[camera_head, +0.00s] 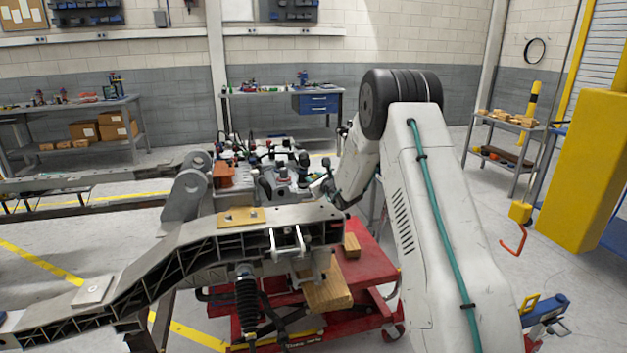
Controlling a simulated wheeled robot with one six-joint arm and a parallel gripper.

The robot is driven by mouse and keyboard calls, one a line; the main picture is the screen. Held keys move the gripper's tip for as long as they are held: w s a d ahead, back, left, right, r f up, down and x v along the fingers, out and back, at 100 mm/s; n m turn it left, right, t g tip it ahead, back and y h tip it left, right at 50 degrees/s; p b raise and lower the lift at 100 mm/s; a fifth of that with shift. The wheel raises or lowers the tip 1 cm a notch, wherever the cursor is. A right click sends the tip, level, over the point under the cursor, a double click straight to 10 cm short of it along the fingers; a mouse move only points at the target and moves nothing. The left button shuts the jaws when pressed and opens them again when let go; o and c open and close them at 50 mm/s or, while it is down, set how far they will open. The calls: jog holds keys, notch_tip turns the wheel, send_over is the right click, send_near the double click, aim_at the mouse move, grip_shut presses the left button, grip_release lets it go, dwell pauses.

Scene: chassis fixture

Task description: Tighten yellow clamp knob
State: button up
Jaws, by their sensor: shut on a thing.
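My arm rises at the right and folds down behind its black-ringed joint. Its small dark end, my gripper (327,186), is at the far side of the grey chassis frame (180,265), near the metal and dark parts there. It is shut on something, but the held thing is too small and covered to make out. I cannot pick out a yellow clamp knob with certainty. A tan plate with small fasteners (241,217) lies on top of the frame, left of my gripper.
A red cart (357,270) with wooden blocks (328,293) stands under the frame. A dark coil-over shock (247,296) hangs below it. A yellow cabinet (585,160) and a blue fixture with a yellow handle (527,304) stand at the right. Benches line the walls.

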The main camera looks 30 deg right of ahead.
jog(key=shift+m+h, duration=0.6)
jog(key=shift+m, duration=0.5)
jog(key=o, duration=1)
jog(key=shift+c, duration=0.2)
jog(key=s, duration=0.5)
jog(key=s+a+r, duration=0.1)
jog(key=s, duration=0.1)
jog(key=shift+s+a, duration=0.1)
jog(key=shift+s, duration=0.25)
